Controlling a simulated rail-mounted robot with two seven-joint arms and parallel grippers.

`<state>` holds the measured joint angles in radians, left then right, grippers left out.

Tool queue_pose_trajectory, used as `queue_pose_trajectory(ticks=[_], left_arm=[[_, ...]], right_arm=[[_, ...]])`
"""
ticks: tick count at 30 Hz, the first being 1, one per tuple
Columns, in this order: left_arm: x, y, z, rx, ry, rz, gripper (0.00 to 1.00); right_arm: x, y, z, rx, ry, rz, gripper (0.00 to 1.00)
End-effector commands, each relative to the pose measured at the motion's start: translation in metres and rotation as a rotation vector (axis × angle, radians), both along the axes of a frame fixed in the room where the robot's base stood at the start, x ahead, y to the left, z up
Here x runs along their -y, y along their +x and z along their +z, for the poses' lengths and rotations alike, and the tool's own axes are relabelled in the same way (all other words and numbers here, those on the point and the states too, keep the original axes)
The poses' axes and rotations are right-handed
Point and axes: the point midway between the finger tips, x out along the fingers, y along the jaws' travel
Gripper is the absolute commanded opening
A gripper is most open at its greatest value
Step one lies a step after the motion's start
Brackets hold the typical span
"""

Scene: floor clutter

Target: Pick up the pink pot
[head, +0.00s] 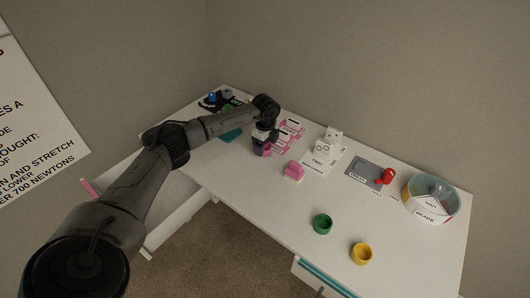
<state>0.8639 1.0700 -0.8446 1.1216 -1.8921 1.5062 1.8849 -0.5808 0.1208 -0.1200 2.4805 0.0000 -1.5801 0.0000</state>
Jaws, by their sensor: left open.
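My left arm reaches in from the left across the white table. Its gripper (262,144) points down near the table's back left part and is open. A small pink-purple round thing (266,153), which looks like the pink pot, shows right at the fingertips and is partly hidden by them. I cannot tell whether the fingers touch it. My right gripper is not in view.
A green pot (322,224) and a yellow pot (361,254) stand near the front edge. A white figure (331,143), a grey tray (361,172) with a red object (387,176), and a divided round container (409,191) line the back. Pink-marked sheets (292,131) lie behind the gripper.

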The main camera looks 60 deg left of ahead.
Motion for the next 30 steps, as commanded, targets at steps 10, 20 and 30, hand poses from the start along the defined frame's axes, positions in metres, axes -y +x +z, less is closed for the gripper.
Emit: queue_pose_trajectory(ticks=[10,20,30], left_arm=[[0.0001,0.0001,-0.0147,0.0,0.0,0.0,0.78],[0.0,0.0001,-0.0145,0.0,0.0,0.0,0.47],[0.0,0.0001,-0.0144,0.0,0.0,0.0,0.25]], right_arm=[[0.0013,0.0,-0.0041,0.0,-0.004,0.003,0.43],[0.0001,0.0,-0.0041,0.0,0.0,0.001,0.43],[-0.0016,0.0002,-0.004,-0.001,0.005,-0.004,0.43]])
